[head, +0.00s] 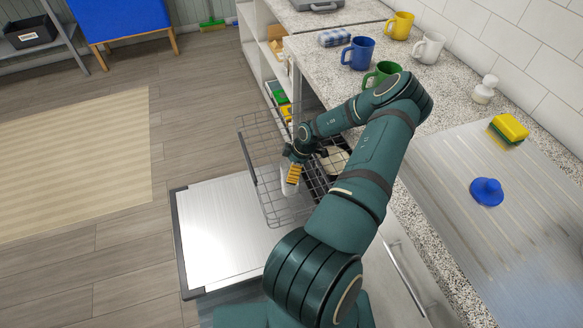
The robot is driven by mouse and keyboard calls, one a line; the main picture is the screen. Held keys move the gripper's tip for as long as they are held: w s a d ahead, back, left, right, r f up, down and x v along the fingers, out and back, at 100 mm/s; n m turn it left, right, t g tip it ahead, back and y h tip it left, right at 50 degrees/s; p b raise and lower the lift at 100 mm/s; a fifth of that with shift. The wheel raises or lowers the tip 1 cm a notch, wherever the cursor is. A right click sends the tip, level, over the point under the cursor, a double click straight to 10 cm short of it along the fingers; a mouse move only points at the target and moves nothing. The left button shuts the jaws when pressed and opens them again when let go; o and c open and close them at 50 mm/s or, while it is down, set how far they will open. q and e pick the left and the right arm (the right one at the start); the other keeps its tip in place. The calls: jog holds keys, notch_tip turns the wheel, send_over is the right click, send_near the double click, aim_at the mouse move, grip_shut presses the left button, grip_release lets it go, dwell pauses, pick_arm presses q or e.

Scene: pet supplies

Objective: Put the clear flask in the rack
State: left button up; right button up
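The rack (243,150) is a grey wire basket pulled out above an open, flat metal door. A pale, see-through object, which looks like the clear flask (288,190), is at the fingertips, within the rack's outline. The fingers partly cover it. I cannot tell whether they grip it or whether it touches the wires.
The open door (222,228) lies low below the rack. A pale item (335,160) sits in the rack near the counter. Blue (360,54), green (381,75), yellow (400,26) and white (430,47) mugs stand on the counter. The floor at left is free.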

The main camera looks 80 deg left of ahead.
pick_arm(q)
jog(key=p+v, duration=0.1)
jog(key=v, duration=0.6)
jog(key=shift+r+p, duration=0.35)
jog(key=shift+p, duration=0.05)
dwell(0.4)
